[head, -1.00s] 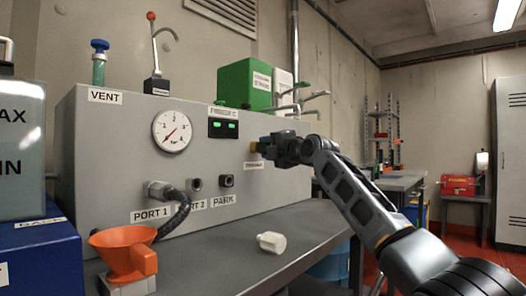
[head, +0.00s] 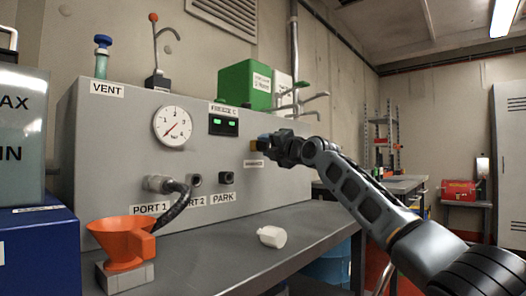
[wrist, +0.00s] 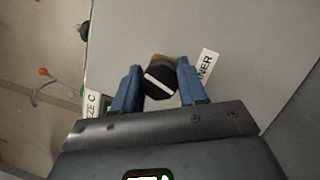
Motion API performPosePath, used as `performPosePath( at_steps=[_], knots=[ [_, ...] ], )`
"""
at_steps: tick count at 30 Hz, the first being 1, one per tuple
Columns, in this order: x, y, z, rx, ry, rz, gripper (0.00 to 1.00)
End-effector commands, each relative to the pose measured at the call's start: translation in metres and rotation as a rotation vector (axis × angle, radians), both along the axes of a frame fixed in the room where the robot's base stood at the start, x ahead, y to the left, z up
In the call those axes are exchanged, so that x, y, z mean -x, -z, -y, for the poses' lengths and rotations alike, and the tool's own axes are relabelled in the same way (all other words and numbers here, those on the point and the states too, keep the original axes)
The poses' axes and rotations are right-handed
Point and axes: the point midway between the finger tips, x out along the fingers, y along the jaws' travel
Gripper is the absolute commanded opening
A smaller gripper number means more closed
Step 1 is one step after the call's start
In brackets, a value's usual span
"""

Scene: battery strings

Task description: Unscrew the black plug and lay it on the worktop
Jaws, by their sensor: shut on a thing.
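The black plug (wrist: 160,84) shows in the wrist view as a dark hexagonal cap with a white stripe. It sits at a brass-coloured fitting (wrist: 158,60) on the grey panel. My gripper (wrist: 157,70) has its blue fingers on either side of the plug and is shut on it. In the head view my gripper (head: 264,143) reaches the panel's right part from the right, and it hides the plug there. The brass fitting (head: 253,146) just shows beside the fingers. The worktop (head: 215,257) is the grey bench below the panel.
A white cap-like piece (head: 272,236) lies on the worktop. An orange funnel (head: 121,243) stands at the front left beside a blue box (head: 40,250). A dark hose (head: 176,210) hangs at PORT 1. The worktop right of the white piece looks clear.

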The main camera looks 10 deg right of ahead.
Motion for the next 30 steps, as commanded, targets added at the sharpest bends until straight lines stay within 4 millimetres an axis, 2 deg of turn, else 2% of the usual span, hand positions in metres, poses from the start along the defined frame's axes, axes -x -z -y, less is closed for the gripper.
performPosePath(
  at_steps=[15, 24, 25, 30],
  knots=[
    [0.0001, 0.0013, 0.0008, 0.168, 0.001, 0.122, 0.00],
    [0.0002, -0.0001, 0.0004, 0.183, 0.001, 0.133, 0.00],
    [0.0003, -0.0001, 0.0005, 0.183, 0.001, 0.133, 0.43],
    [0.0003, 0.0000, 0.0004, 0.182, 0.001, 0.132, 0.59]
  ],
)
